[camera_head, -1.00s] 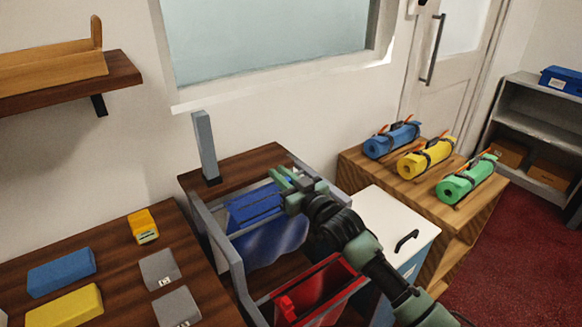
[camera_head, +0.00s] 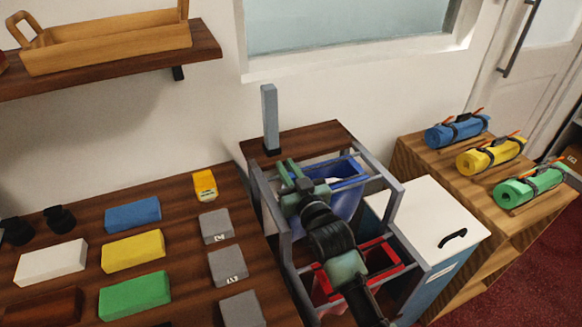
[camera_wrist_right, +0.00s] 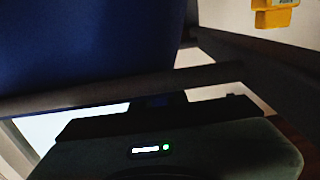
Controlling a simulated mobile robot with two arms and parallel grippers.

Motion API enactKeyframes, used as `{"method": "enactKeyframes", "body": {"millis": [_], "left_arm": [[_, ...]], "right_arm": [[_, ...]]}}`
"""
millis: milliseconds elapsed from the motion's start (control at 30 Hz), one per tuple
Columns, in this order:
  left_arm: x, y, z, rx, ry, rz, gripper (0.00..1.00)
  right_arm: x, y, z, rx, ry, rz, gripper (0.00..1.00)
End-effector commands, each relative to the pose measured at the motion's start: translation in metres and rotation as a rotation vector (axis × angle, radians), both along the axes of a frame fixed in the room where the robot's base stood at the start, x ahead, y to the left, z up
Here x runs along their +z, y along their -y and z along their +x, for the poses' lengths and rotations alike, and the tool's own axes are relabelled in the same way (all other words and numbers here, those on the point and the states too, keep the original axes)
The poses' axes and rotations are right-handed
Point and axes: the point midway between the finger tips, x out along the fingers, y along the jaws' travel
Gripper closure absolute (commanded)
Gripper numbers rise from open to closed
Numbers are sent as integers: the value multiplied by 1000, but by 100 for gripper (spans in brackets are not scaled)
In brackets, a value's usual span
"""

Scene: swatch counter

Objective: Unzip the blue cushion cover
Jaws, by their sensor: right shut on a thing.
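The blue cushion cover (camera_head: 345,195) hangs in a grey metal frame (camera_head: 392,207). Its top seems to gape to the right of my right gripper (camera_head: 287,176), and its lower part is partly hidden by my right arm. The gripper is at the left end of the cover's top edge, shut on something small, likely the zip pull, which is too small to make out. In the right wrist view the cover (camera_wrist_right: 90,45) fills the upper left as a dark blue surface, and the fingertips cannot be made out. My left gripper is not in view.
A red cover (camera_head: 390,262) hangs in front of the blue one. A grey post (camera_head: 270,115) stands behind. The table (camera_head: 185,285) at left holds coloured blocks, grey blocks and a yellow item (camera_head: 204,185). A white-topped cabinet (camera_head: 425,215) and rolled mats are at right.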

Motion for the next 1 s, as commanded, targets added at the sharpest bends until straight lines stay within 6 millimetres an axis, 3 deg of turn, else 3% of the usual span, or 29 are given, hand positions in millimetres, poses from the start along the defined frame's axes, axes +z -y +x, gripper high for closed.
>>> {"method": "enactKeyframes", "body": {"millis": [100,133,200,567,1000], "left_arm": [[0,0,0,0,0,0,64],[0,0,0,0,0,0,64],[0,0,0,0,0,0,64],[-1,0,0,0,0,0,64],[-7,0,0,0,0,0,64]], "right_arm": [[-2,-3,-1,6,-3,2,100],[-2,-3,-1,6,-3,2,77],[-2,-3,-1,6,-3,2,64],[-2,0,-5,3,-3,1,64],[-2,20,-67,5,-3,1,64]]}}
